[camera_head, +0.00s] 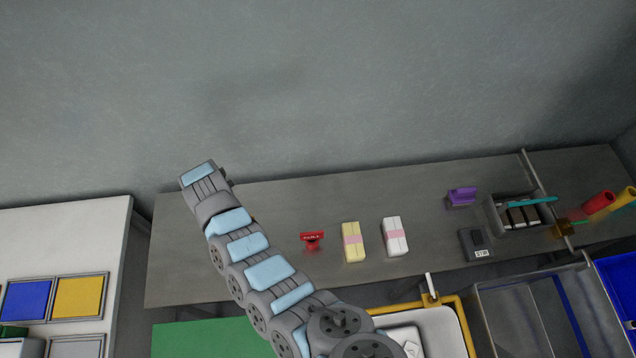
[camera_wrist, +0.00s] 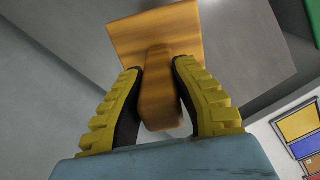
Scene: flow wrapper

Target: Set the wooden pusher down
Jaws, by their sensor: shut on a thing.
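The wooden pusher (camera_wrist: 160,95) shows in the wrist view, with an orange-brown flat plate and a thick handle. My gripper (camera_wrist: 158,70) has its two yellow ridged fingers on either side of the handle and is shut on it. The plate is beyond the fingertips, over or near the grey bench surface; I cannot tell whether it touches. In the head view my arm reaches to the left end of the grey bench (camera_head: 190,270). The fingers and the pusher are hidden there behind my wrist.
A red tag (camera_head: 312,238), a yellow pack (camera_head: 353,242) and a white pack (camera_head: 395,237) stand right of my arm. Farther right are a purple object (camera_head: 462,197), a dark labelled box (camera_head: 475,244) and a grey divided holder (camera_head: 520,212). A white panel (camera_head: 60,235) lies left.

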